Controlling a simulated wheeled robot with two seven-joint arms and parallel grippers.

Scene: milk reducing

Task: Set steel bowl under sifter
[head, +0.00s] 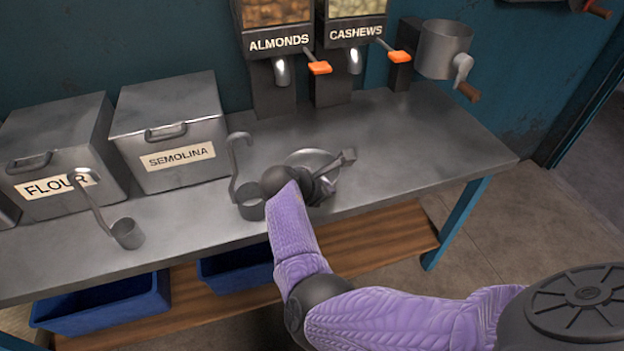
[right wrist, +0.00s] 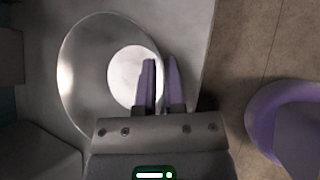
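The steel bowl (head: 308,158) sits on the steel counter, partly hidden behind my right gripper. In the right wrist view it is a shiny round bowl (right wrist: 82,75) with a bright white bottom. My right gripper (right wrist: 160,62) has its two purple fingers at the bowl's right rim, one over the inside and one at the outside, with a narrow gap. Whether they clamp the rim is unclear. The right gripper (head: 325,183) is at the bowl's near side.
ALMONDS (head: 278,45) and CASHEWS (head: 357,33) dispensers stand behind the bowl. FLOUR (head: 60,150) and SEMOLINA (head: 170,130) bins and hooked ladles (head: 128,233) (head: 250,205) are at left. The counter (head: 420,140) is clear to the right, below the sifter.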

